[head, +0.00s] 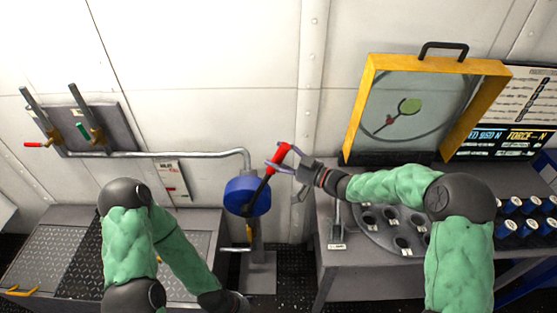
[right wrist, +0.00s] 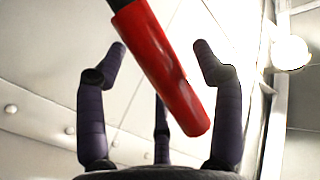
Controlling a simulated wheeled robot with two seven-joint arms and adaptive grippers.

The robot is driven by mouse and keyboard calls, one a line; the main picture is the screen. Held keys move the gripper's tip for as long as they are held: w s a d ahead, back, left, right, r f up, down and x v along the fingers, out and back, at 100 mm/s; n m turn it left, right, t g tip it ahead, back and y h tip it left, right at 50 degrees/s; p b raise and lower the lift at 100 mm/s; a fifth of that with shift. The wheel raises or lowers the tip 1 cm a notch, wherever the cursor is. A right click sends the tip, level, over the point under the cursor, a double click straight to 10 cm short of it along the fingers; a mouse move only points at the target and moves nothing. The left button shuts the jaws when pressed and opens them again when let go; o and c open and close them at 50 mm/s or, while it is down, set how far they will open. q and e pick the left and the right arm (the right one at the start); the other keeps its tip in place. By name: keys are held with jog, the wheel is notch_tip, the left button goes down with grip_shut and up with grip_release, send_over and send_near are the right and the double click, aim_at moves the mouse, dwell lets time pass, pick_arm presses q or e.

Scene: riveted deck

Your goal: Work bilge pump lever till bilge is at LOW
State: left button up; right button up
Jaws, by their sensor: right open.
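The bilge pump is a blue round body (head: 246,197) on a grey stand, with a black lever that tilts up to the right and ends in a red grip (head: 279,155). My right gripper (head: 281,161) is at the red grip. In the right wrist view the red grip (right wrist: 165,75) runs between the spread fingers of the open gripper (right wrist: 160,75). I cannot tell whether a finger touches it. A bilge gauge plate (head: 170,178) hangs on the wall left of the pump; its reading is too small to tell. My left arm hangs low at the left, its gripper not clearly visible.
A pipe (head: 160,154) runs along the wall from a valve panel (head: 97,128) to the pump. At the right, a bench (head: 345,265) carries a round rack (head: 375,235) and a yellow-framed case (head: 490,110). A deck hatch (head: 45,250) lies at the lower left.

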jog(key=shift+w+a, duration=0.1)
jog(key=shift+a, duration=0.1)
grip_shut()
jog(key=shift+a+r+p, duration=0.3)
jog(key=shift+a+p, duration=0.1)
jog(key=shift+p, duration=0.05)
jog(key=a+n+g+h+p, duration=0.2)
jog(key=a+h+p, duration=0.5)
jog(key=a, duration=1.6)
jog(key=shift+f+n+g+p, duration=0.25)
jog(key=shift+n+p, duration=0.55)
jog(key=shift+p, duration=1.25)
